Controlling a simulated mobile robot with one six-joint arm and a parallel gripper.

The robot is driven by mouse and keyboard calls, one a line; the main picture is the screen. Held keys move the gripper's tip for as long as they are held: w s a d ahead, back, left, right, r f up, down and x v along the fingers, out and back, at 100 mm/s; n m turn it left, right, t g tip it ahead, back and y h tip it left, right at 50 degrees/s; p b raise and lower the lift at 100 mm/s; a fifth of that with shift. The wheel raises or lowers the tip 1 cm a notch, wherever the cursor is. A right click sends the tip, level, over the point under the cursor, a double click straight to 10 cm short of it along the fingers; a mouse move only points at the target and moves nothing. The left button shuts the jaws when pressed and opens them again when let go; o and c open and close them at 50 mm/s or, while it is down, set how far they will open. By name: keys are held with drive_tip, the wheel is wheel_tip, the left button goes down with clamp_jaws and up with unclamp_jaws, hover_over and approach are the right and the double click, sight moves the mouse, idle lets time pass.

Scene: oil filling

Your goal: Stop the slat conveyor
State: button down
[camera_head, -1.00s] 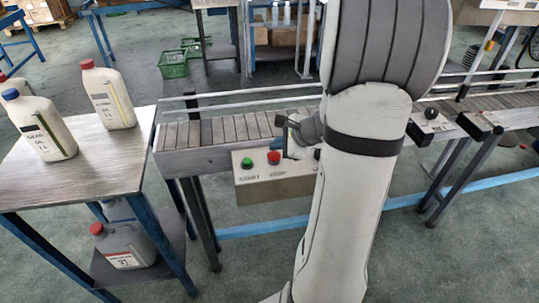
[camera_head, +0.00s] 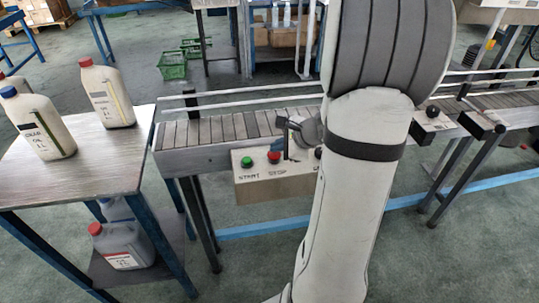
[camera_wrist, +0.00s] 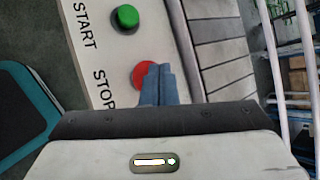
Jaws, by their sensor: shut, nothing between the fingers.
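The slat conveyor (camera_head: 196,132) runs across the middle of the head view, with a pale control panel (camera_head: 258,187) on its near side. The panel carries a green START button (camera_head: 247,162) and a red STOP button (camera_head: 273,157). My gripper (camera_head: 287,156) points down at the panel beside the red button. In the wrist view my gripper (camera_wrist: 159,72) is shut and empty, its fingertips overlapping the right part of the red button (camera_wrist: 142,74). The green button (camera_wrist: 125,17) is clear of it. I cannot tell whether the fingertips touch the red button.
A side table (camera_head: 90,178) at the left holds several oil bottles, including a blue-capped one (camera_head: 45,130). A grey jug (camera_head: 122,246) stands on its lower shelf. A black knob (camera_head: 432,111) sits farther right along the conveyor. My arm hides part of the conveyor and panel.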

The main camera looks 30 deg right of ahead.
sight(277, 155)
drive_tip(key=shift+f+b, duration=0.5)
drive_tip(key=shift+b, duration=0.1)
idle(0.7)
drive_tip(key=shift+r, duration=0.1)
drive_tip(key=shift+r+p, duration=0.7)
drive_tip(key=shift+r, duration=0.15)
drive_tip(key=shift+r+p, duration=1.9)
drive_tip(key=shift+r, duration=0.6)
